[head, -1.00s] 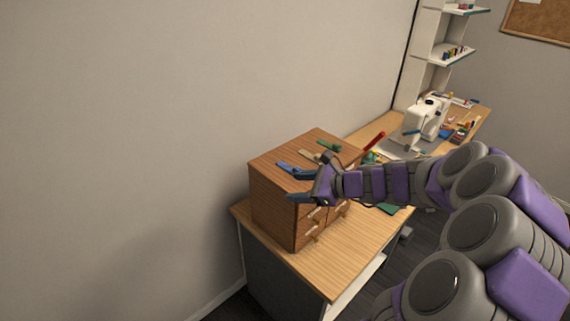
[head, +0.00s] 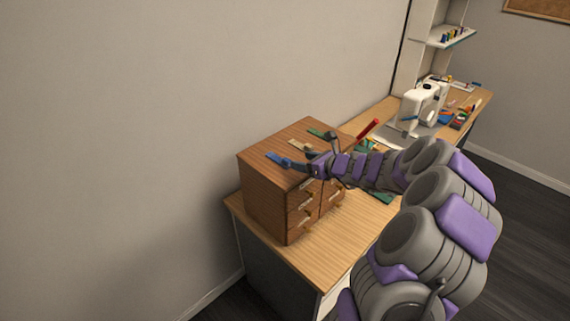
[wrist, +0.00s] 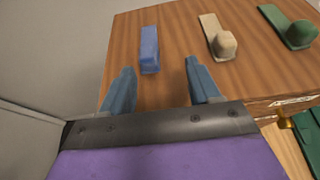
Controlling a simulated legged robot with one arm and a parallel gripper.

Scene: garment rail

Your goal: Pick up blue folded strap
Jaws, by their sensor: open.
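The blue folded strap (wrist: 149,50) lies flat on top of the wooden drawer cabinet (wrist: 180,22). In the head view the strap (head: 272,157) is at the left of a row on the cabinet top (head: 262,146). My gripper (wrist: 158,78) is open and empty in the wrist view. Its two blue-grey fingers point toward the strap, whose near end lies between and just beyond the fingertips. In the head view my gripper (head: 293,163) is at the cabinet's front edge, partly hiding the strap's near end. Whether the fingers touch the cabinet top cannot be told.
A beige folded strap (wrist: 214,32) and a green one (wrist: 285,25) lie to the right on the cabinet. The cabinet stands on a wooden desk (head: 312,261) against the wall. A white sewing machine (head: 420,106) stands farther back.

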